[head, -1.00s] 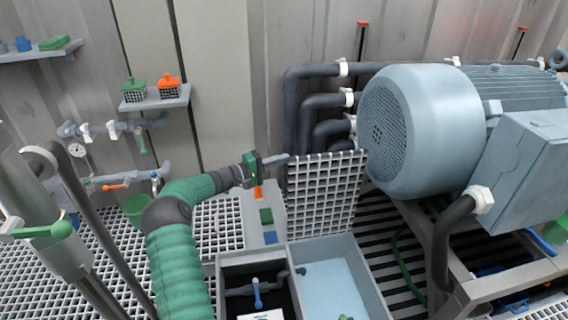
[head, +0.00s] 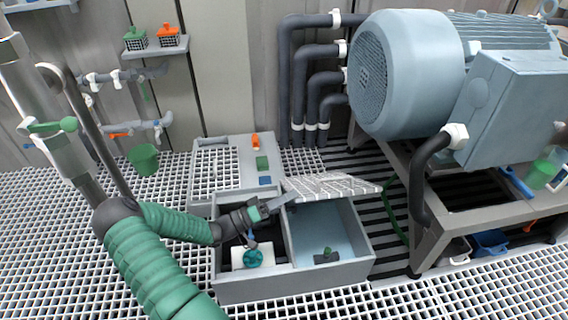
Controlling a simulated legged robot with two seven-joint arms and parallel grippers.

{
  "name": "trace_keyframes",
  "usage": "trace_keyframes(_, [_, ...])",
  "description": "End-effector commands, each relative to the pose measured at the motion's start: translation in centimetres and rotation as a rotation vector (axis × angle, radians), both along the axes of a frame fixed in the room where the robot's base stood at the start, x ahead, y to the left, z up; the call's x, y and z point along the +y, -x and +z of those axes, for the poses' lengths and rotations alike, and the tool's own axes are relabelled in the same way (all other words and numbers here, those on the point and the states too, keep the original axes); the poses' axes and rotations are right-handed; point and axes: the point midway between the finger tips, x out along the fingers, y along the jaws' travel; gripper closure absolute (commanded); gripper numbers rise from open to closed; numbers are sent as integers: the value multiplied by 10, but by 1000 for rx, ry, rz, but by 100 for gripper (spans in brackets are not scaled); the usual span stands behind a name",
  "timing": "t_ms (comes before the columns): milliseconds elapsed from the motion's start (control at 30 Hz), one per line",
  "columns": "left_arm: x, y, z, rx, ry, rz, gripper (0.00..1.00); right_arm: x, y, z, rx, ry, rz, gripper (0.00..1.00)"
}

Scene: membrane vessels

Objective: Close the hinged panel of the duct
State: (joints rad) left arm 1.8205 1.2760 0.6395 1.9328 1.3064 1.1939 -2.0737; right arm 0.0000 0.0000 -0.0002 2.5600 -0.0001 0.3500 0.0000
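The hinged panel (head: 333,186) is a white grid plate at the back of the right compartment of the grey duct box (head: 300,286). It is tilted low over the back of that compartment, not flat; the front of the light-blue interior (head: 322,232) stays uncovered. My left gripper (head: 284,202) is at the panel's left edge, over the divider between the two compartments. Its grey fingers show almost edge-on, so I cannot tell whether they are apart or whether they touch the panel. My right gripper is not in view.
The left compartment holds a white block with a teal round part (head: 253,258). A dark fitting (head: 327,256) lies in the right one. A big blue-grey motor (head: 412,80) stands at the right, dark pipes (head: 300,70) behind. Grated floor surrounds the box.

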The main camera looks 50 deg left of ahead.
Motion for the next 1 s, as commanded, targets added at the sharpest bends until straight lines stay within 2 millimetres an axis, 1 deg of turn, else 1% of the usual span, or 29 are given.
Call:
trace_keyframes(33, [-10, 5, -16, 0, 10, 0, 100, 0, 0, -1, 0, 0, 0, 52])
trace_keyframes(100, [-23, 12, -37, 0, 9, 2, 100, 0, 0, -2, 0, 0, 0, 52])
trace_keyframes(300, [-51, 27, -91, 0, 6, 2, 100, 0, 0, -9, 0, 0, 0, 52])
trace_keyframes(400, [-59, 31, -112, 1, 2, 2, 100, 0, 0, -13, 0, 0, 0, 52])
trace_keyframes(500, [-65, 34, -129, 1, 0, 2, 100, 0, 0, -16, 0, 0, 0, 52])
trace_keyframes(700, [-71, 37, -149, 2, 0, 2, 100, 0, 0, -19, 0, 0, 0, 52])
trace_keyframes(800, [-72, 38, -153, 2, 0, 0, 100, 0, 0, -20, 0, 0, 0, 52])
trace_keyframes(1000, [-72, 38, -155, 2, -1, 1, 100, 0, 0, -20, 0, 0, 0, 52])
